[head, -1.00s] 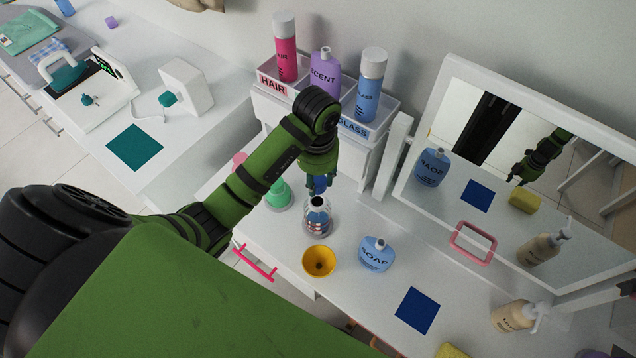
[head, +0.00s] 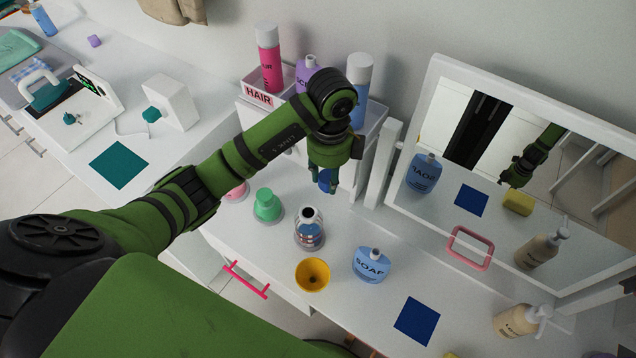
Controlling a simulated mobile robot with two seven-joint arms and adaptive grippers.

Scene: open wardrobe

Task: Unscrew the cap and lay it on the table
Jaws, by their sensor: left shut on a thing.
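My left gripper (head: 325,181) is shut on a small blue cap (head: 325,178), mostly hidden between its fingers. It holds the cap above and to the right of the clear bottle (head: 309,232), behind it and apart from it. The bottle stands upright on the white table (head: 262,243), with a dark open mouth and a red, white and blue label. My right gripper is not in view.
A yellow funnel (head: 312,274), a blue soap bottle (head: 371,265) and a green item (head: 267,206) stand around the bottle. A dark blue square (head: 417,320) lies clear at the right front. Behind are a mirror (head: 470,170) and a tray of bottles (head: 258,96).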

